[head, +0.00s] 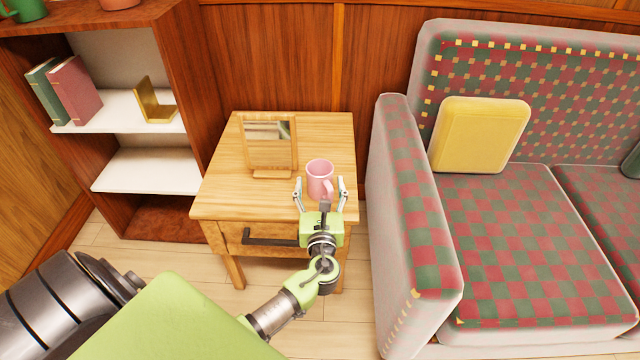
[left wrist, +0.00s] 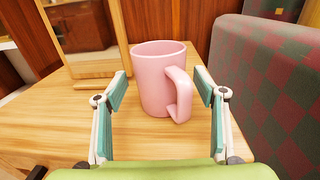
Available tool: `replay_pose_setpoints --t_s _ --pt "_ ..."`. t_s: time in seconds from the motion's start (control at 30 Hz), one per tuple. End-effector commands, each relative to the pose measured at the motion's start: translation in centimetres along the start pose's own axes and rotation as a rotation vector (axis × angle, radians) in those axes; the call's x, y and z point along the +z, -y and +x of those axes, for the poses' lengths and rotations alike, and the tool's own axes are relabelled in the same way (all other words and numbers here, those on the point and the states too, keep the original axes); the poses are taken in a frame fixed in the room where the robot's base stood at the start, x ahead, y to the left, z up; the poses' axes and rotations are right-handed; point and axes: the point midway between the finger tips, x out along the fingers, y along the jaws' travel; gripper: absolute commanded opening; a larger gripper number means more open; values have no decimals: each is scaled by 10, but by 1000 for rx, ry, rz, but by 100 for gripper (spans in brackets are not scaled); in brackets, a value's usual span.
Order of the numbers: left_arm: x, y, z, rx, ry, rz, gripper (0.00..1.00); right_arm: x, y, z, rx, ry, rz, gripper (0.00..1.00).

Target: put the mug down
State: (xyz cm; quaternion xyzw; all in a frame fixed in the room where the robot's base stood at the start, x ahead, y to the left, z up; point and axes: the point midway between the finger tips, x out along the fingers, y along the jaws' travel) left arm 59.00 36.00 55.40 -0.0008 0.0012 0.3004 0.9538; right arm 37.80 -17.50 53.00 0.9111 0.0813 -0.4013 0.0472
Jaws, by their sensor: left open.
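A pink mug (head: 319,181) stands upright on the wooden side table (head: 222,190), near its right side. My left gripper (head: 320,190) reaches in from the front with its fingers spread on either side of the mug. In the left wrist view the mug (left wrist: 158,82) sits between the two open fingers of the gripper (left wrist: 162,95), with a gap on each side. Its handle points toward the gripper and a little right. The mug's base rests on the table top (left wrist: 60,125). My right gripper is not in view.
A framed mirror (head: 268,146) stands on the table left of the mug. A drawer handle (head: 270,238) is on the table's front. The checked sofa (head: 415,220) is close on the right, and a shelf unit (head: 205,100) is on the left. The table's front left is clear.

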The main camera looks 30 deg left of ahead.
Motion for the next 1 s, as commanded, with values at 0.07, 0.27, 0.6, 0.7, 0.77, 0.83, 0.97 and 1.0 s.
replay_pose_setpoints --t_s 0.07,0.27,0.6,0.7,0.77,0.83,0.97,1.0 --pt "-1 0 -13 -1 -3 0 64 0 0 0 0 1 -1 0" --pt "-1 0 -56 -1 -3 -1 64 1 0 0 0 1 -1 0" --pt "0 0 -108 -1 0 -1 64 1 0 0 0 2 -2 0" --pt "1 0 -112 0 1 -1 64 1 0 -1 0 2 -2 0" --pt "1 0 -113 1 2 -1 64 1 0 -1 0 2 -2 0" --pt "1 0 -113 0 2 -1 64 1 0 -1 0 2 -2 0" --pt "1 0 -113 0 2 -1 64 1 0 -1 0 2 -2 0" --pt "1 0 -113 0 2 -1 64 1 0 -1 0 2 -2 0"
